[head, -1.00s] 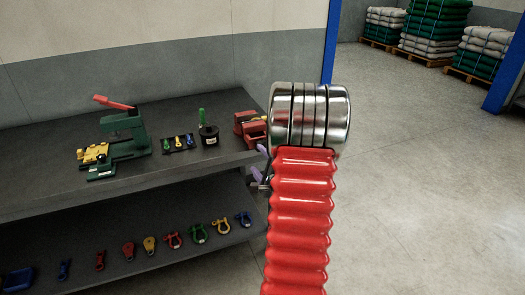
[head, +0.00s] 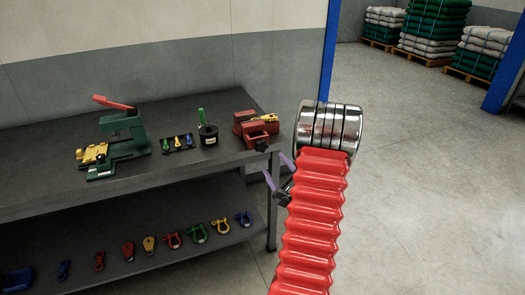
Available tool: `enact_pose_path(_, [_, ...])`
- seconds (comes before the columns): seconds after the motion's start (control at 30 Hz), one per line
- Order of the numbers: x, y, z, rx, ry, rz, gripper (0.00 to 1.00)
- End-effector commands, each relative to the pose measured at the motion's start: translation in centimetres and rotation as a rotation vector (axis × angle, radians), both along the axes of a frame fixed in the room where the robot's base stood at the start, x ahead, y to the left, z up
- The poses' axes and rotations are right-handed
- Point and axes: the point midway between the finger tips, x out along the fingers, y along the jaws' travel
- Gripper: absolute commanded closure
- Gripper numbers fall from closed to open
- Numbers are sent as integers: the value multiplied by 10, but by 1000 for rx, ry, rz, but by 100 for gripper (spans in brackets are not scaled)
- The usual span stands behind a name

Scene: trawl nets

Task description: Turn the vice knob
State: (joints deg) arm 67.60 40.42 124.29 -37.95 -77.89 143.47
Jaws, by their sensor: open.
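The red vice (head: 255,126) stands at the right end of the dark bench top, with a yellow piece on top of it. A small dark knob (head: 262,145) shows at the vice's front, near the bench edge. My gripper (head: 278,169), with purple fingers, is open and empty. In the picture it is just below and right of the knob, in front of the bench's right end and apart from the vice. Its base is partly hidden behind my red ribbed arm.
On the bench top (head: 215,100) stand a green press with a red lever (head: 122,130), a small tray of coloured parts (head: 177,142) and a black spool (head: 208,134). The lower shelf (head: 190,262) holds several shackles. Open floor lies to the right.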

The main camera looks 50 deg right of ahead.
Motion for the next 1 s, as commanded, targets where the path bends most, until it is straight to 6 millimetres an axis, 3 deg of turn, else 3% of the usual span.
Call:
enact_pose_path(0.7, [91,-53,0,-1,1,0,38])
enact_pose_path(1.0, [108,-65,0,1,0,-2,38])
